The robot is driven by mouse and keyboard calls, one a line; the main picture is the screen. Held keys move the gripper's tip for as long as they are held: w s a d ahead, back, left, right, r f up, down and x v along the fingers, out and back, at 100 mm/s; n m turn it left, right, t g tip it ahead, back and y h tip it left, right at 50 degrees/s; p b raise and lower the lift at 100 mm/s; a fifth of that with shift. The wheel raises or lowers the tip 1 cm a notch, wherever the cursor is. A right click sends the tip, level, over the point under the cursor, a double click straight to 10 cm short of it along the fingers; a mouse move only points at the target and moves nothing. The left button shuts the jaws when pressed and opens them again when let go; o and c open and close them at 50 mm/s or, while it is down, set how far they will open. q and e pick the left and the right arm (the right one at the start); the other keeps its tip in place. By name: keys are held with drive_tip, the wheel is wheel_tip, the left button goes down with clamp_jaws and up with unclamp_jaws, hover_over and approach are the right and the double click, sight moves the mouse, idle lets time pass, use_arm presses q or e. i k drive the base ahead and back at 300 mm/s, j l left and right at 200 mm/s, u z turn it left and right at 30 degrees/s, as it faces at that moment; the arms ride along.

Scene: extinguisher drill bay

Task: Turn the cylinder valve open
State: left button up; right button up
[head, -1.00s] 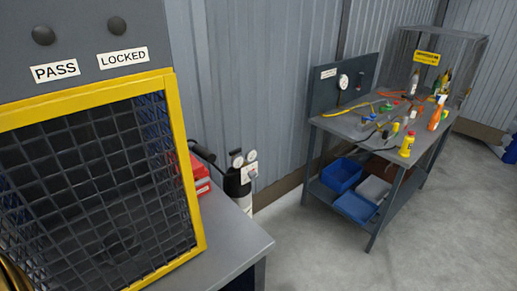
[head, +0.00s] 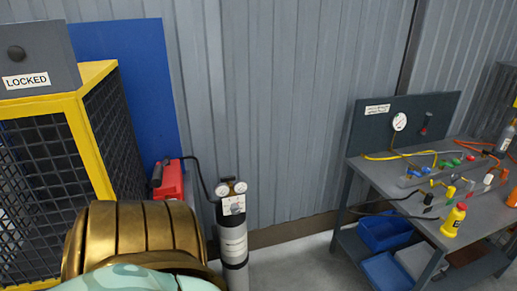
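The valve itself is too small to make out for certain. A gold and pale green part of my own body fills the lower left and hides part of the bench. Neither gripper shows in the head view.
A yellow-framed mesh cage (head: 85,140) stands at the left, with a red case (head: 170,180) beside it. Some floor is clear between.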

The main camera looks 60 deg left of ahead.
sight(228, 179)
drive_tip(key=i+u, duration=0.4)
drive_tip(key=i+l+u, duration=0.2)
drive_tip(key=i+u, duration=0.2)
drive_tip(key=i+j+u, duration=0.1)
drive_tip(key=i+u, duration=0.15)
drive_tip(key=u, duration=0.25)
drive_tip(key=i+u, duration=0.25)
drive_tip(key=u, duration=0.2)
drive_tip(key=i+l+u, duration=0.1)
drive_tip(key=i+u, duration=0.2)
drive_tip(key=u, duration=0.2)
drive_tip(key=i+l+u, duration=0.15)
drive_tip(key=u, duration=0.3)
drive_tip(key=i, duration=0.1)
